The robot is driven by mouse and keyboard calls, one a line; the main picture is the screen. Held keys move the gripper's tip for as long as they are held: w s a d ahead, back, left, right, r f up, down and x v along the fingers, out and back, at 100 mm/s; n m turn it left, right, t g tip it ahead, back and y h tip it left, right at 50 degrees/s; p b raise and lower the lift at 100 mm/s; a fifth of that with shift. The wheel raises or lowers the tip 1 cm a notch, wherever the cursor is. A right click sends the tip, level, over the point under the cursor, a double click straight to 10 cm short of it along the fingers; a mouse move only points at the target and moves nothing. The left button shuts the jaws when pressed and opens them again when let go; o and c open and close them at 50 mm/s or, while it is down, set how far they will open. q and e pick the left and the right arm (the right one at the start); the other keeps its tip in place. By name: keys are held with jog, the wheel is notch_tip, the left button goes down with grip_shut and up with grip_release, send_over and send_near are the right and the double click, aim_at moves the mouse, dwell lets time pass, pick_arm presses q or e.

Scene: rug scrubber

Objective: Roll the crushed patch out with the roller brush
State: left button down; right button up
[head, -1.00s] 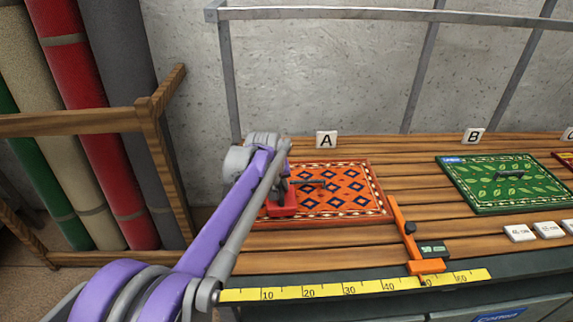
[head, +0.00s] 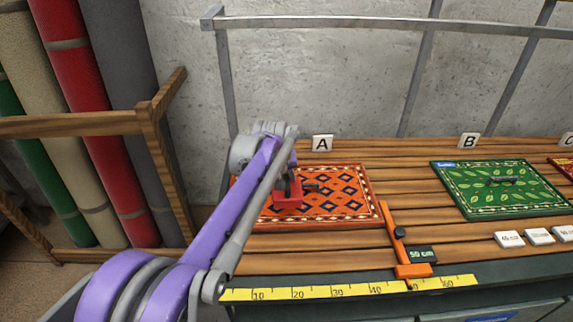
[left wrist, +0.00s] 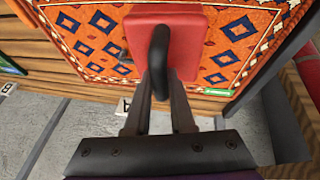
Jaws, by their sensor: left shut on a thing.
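The orange patterned rug (head: 345,205) lies flat at the left of the wooden bench, in front of card A (head: 322,143). My left gripper (left wrist: 156,98) is shut on the black loop handle of a red flat-based tool (left wrist: 190,40). In the head view the red tool (head: 288,197) is over the rug's left part; I cannot tell whether it presses on the pile. Its underside is hidden, so I cannot see a roller. A small dark mark (head: 313,188) shows on the rug just right of the tool; its nature is unclear. My right gripper is out of view.
An orange sliding gauge (head: 398,240) with a 50 cm label stands right of the rug, above a yellow ruler (head: 330,291). A green rug (head: 505,190) lies by card B (head: 469,141). White tags (head: 510,239) lie in front. Rolled rugs (head: 85,110) stand left.

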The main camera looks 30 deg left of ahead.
pick_arm(q)
jog(key=shift+r+p, duration=0.85)
jog(key=shift+r, duration=0.8)
jog(key=shift+f, duration=0.1)
